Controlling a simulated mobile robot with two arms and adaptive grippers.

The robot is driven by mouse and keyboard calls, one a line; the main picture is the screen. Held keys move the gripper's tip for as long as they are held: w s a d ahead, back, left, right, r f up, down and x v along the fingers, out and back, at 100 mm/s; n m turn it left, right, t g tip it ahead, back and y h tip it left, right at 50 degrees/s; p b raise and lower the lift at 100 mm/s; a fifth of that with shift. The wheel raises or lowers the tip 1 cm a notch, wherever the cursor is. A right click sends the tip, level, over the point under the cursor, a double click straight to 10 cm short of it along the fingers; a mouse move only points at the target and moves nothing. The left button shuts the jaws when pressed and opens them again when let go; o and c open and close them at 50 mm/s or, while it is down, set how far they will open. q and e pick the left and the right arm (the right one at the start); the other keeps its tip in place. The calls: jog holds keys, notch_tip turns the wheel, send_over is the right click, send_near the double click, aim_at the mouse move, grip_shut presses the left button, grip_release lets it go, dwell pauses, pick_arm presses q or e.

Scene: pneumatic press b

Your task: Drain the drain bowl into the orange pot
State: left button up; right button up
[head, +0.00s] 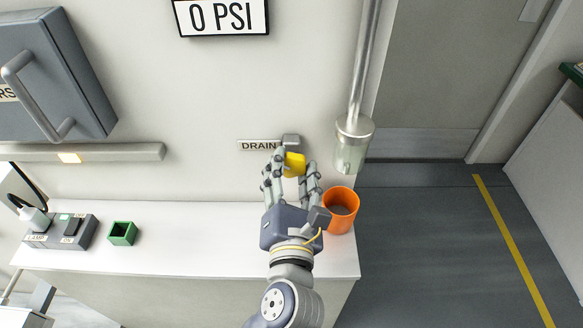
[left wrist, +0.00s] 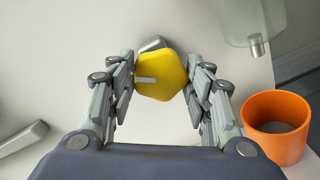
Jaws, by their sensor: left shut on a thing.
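The clear drain bowl (head: 351,147) hangs under a vertical metal pipe on the wall; its lower part and metal spout (left wrist: 257,47) show in the left wrist view. The orange pot (head: 341,208) stands on the white bench below and slightly left of the bowl; it also shows in the left wrist view (left wrist: 277,128). A yellow knob (head: 294,164) sits beside the DRAIN label (head: 259,146). My left gripper (head: 290,168) is shut on the yellow knob (left wrist: 161,77), with a finger on each side. My right gripper is not in view.
A small green open box (head: 122,233) and a grey switch box (head: 62,231) stand on the bench (head: 190,225) at left. A grey cabinet (head: 50,75) and a rail (head: 95,152) are on the wall. A sign (head: 221,17) reads 0 PSI. The bench ends just right of the pot.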

pick_arm(q)
jog(key=m+p, duration=0.3)
jog(key=p, duration=0.2)
jog(key=m+p, duration=0.3)
jog(key=p, duration=0.1)
jog(key=m+p, duration=0.3)
jog(key=p, duration=0.2)
jog(key=shift+r+p, duration=0.35)
jog(key=shift+w+f+m+p, duration=0.1)
jog(key=shift+f+m+p, duration=0.1)
jog(key=shift+m+p, duration=0.95)
jog(key=o, duration=0.9)
jog(key=shift+o, duration=0.9)
jog(key=shift+w+f, duration=0.1)
jog(key=shift+f, duration=0.05)
jog(key=shift+s, duration=0.2)
jog(key=s, duration=1.1)
jog(key=shift+s, duration=0.35)
